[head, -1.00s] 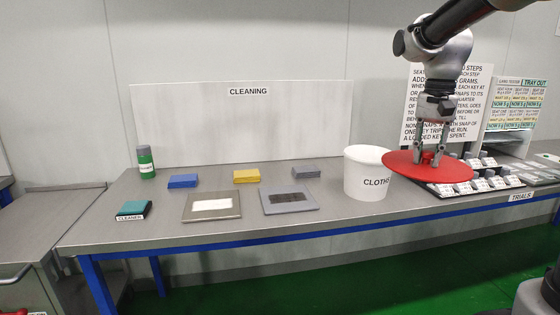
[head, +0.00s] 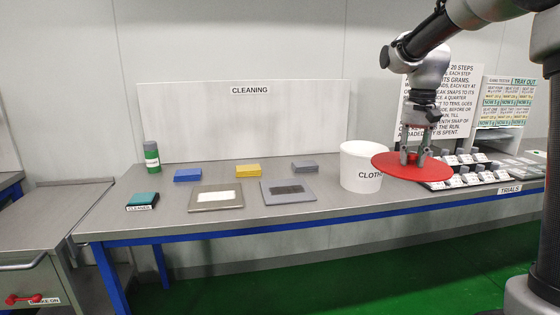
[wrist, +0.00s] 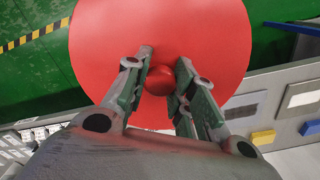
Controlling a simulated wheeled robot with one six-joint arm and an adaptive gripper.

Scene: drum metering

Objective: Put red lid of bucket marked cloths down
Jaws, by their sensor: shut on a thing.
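The red lid (head: 394,168) is a flat disc with a round red knob (wrist: 160,80) in its middle. My gripper (head: 413,157) is shut on the knob and holds the lid roughly level. In the wrist view my gripper (wrist: 161,82) has one finger on each side of the knob. The white bucket marked cloths (head: 361,165) stands on the bench, its top open. The lid is just right of the bucket and overlaps its right side in the head view. I cannot tell the exact gap between lid and bench.
Several trial keys (head: 470,171) stand on a dark tray at the bench's right, partly behind the lid. Left of the bucket lie a grey framed pad (head: 289,199), a beige framed pad (head: 216,206) and coloured blocks. The bench front (head: 290,223) is bare.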

